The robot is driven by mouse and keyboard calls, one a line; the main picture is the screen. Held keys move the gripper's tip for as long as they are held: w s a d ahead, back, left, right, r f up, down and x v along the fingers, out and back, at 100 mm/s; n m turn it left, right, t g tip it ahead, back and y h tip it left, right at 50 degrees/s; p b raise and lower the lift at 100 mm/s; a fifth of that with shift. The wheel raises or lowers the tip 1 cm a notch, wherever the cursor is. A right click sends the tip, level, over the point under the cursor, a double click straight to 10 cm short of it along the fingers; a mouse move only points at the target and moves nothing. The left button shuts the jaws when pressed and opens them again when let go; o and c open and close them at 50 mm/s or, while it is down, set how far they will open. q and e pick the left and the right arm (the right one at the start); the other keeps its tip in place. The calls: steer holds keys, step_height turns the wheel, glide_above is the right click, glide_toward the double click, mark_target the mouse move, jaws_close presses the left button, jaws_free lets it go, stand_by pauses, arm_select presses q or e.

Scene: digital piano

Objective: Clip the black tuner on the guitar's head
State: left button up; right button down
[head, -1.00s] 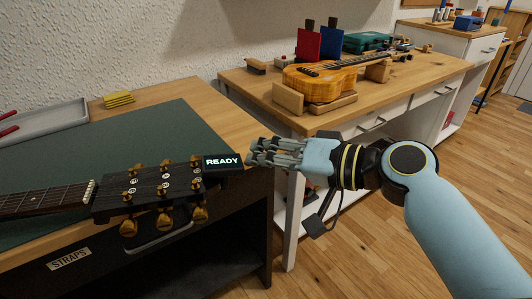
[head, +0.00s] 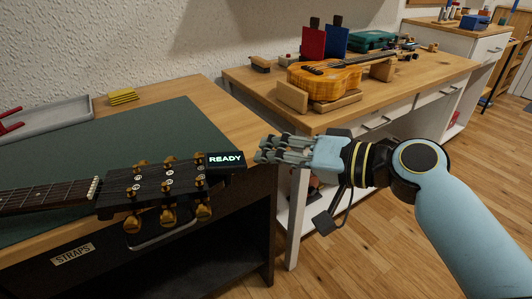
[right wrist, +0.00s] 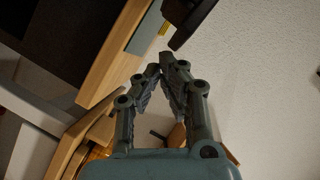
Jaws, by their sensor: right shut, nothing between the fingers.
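The black tuner (head: 226,160), its display reading "READY", sits at the right end of the dark guitar head (head: 150,187) with gold tuning pegs. The guitar head reaches past the edge of the green mat. Its contact with the tuner's clamp is not visible. My right gripper (head: 260,150) is shut and empty, just right of the tuner, with a small gap between them. In the right wrist view its fingertips (right wrist: 160,68) meet below a dark blocky thing at the top, which I cannot clearly identify. My left gripper is not in view.
The green mat (head: 120,135) covers the near bench; a grey tray (head: 60,117) and yellow blocks (head: 123,97) lie at its back. A second bench holds a small yellow-brown guitar (head: 325,77) on wooden supports. Open floor lies at right.

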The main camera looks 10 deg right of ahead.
steer(key=shift+d, duration=0.35)
steer(key=shift+d+b, duration=0.7)
steer(key=shift+d, duration=1.8)
